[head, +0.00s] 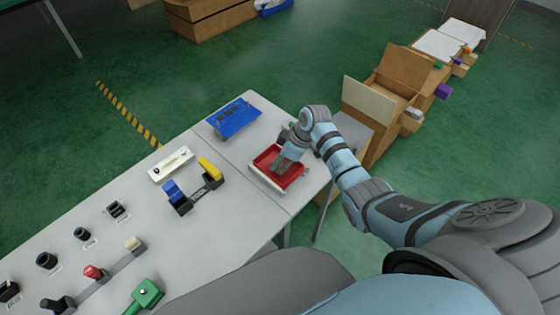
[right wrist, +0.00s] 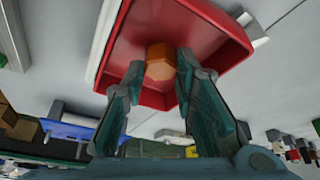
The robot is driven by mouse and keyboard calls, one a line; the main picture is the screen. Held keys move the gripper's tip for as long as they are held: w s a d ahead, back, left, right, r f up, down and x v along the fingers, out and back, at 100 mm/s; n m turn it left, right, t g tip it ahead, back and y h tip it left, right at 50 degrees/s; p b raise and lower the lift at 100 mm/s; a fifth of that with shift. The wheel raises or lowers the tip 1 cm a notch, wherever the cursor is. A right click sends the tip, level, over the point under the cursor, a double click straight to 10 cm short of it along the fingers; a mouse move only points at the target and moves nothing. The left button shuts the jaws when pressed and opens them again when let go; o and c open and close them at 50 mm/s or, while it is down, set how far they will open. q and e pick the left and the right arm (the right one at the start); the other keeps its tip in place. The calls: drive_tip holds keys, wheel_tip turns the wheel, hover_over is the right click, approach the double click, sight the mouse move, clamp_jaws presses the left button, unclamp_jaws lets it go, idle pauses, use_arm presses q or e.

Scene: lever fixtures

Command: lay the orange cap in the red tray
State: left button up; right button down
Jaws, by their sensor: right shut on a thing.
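The red tray (head: 293,179) sits at the right end of the grey table in the head view. It also fills the upper middle of the right wrist view (right wrist: 212,38). My right gripper (head: 279,166) reaches down over the tray from the right. In the right wrist view, its two fingertips (right wrist: 158,75) are shut on the orange cap (right wrist: 160,61), with the red tray floor behind it. I cannot tell whether the cap touches the floor. The cap is hidden in the head view. My left gripper is not in view.
A blue panel (head: 234,118) stands behind and left of the tray. A fixture with blue and yellow handles (head: 194,190), a white slider plate (head: 171,165) and a green lever box (head: 146,293) are further left. Cardboard boxes (head: 392,85) stand beyond the table's right end.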

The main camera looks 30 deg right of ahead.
drive_tip(key=c, duration=1.6)
unclamp_jaws()
drive_tip(key=shift+d+r, duration=0.1)
drive_tip(key=shift+r, duration=0.25)
drive_tip(key=p+v, duration=0.2)
drive_tip(key=v, duration=0.9)
drive_tip(key=shift+s+r, duration=0.1)
drive_tip(key=shift+r, duration=0.2)
